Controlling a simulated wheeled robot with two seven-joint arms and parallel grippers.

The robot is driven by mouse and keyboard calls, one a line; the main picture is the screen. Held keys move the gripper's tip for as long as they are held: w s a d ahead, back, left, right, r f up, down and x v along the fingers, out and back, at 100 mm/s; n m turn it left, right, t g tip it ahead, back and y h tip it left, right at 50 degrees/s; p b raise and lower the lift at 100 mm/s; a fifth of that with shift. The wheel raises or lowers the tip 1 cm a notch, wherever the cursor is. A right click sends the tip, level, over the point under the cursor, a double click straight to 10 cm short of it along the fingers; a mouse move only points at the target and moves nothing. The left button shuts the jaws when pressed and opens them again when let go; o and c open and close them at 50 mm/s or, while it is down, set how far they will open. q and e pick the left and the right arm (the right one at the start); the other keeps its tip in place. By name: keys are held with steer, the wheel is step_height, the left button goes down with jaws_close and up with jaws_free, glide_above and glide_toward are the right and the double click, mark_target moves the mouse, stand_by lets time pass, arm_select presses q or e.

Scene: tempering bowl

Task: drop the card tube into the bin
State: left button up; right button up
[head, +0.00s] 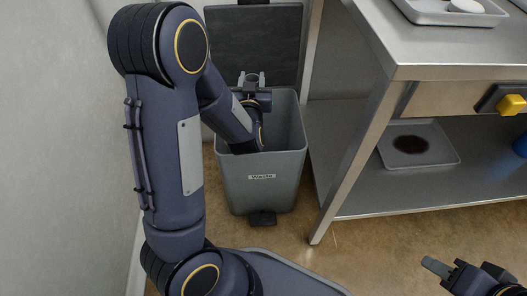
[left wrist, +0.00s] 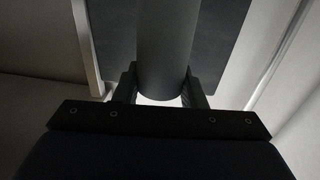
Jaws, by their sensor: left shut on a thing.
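The bin (head: 262,193), a grey box labelled "Waste", stands on the floor with its lid (head: 254,45) up at the back. My left arm reaches over it, and the left gripper (head: 252,80) is above the bin's opening, near the back rim. In the left wrist view the left gripper (left wrist: 160,95) is shut on the card tube (left wrist: 165,50), a grey-looking cylinder in shadow between the two fingers. In the head view I cannot clearly make out the tube. My right gripper (head: 436,268) is at the lower right, away from the bin; its jaw gap is unclear.
A steel table (head: 450,62) stands right of the bin, its leg (head: 350,165) close by. Its lower shelf holds a tray (head: 440,155) with a dark round patch. A yellow knob (head: 511,104) is on the table's front. A wall (head: 60,120) is on the left.

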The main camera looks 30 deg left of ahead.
arm_select(q)
steer(key=shift+f, duration=0.2)
steer(key=o, duration=1)
steer(key=p+v, duration=0.1)
steer(key=v, duration=0.6)
steer(key=shift+s+d, duration=0.2)
steer(key=shift+s, duration=0.15)
